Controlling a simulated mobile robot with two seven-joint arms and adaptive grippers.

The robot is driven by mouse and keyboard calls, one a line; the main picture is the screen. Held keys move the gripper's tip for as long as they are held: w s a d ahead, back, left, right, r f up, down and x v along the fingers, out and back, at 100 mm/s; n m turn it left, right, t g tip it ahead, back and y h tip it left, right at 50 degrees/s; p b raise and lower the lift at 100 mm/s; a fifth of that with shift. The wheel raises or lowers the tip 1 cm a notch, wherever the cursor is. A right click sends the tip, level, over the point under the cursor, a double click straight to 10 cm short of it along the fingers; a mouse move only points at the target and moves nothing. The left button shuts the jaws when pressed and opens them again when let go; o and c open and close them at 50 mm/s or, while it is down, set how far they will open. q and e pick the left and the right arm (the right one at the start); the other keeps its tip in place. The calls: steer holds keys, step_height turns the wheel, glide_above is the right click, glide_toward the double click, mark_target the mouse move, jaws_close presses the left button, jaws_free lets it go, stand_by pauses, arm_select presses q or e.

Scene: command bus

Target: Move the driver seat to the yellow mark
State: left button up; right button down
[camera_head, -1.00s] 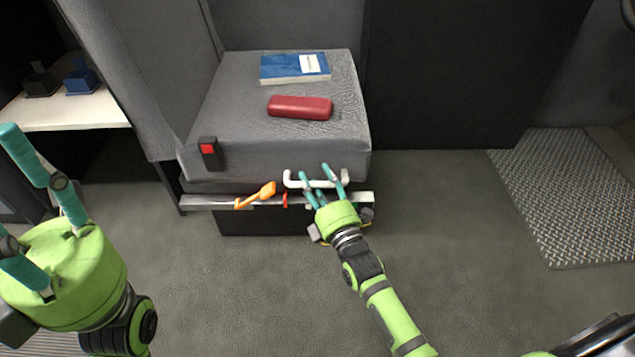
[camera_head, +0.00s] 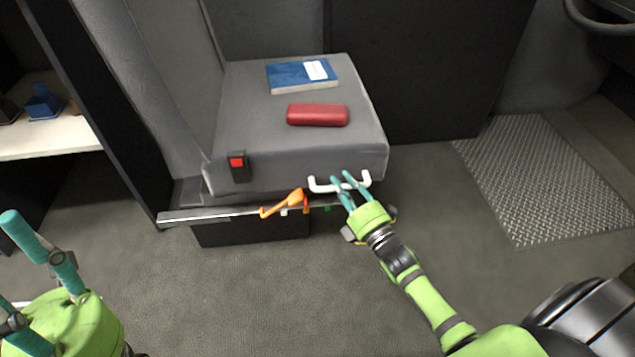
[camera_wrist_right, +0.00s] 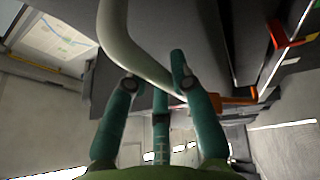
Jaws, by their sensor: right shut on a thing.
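The grey driver seat (camera_head: 300,140) stands on a low metal rail (camera_head: 200,215) along its front base. A white bar handle (camera_head: 318,187) sits on the seat's front edge. My right gripper (camera_head: 342,183) is shut on this handle; the handle also shows between its fingers in the right wrist view (camera_wrist_right: 132,50). An orange lever (camera_head: 285,204) lies tilted at the rail, left of the handle. A small green mark (camera_head: 327,208) shows right of the lever. I cannot make out a yellow mark on the rail; my gripper hides part of it. My left gripper (camera_head: 35,265) is open and empty at the lower left.
A blue book (camera_head: 298,76) and a red case (camera_head: 317,115) lie on the seat. A red-buttoned buckle (camera_head: 238,165) is at its left front. A shelf (camera_head: 50,137) stands left. Ribbed metal flooring (camera_head: 545,180) lies right. The floor in front is clear.

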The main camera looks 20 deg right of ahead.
steer(key=shift+w+a, duration=0.1)
steer(key=c, duration=1.1)
jaws_free()
steer(key=shift+a, duration=0.1)
steer(key=shift+o, duration=0.2)
steer(key=v, duration=1.2)
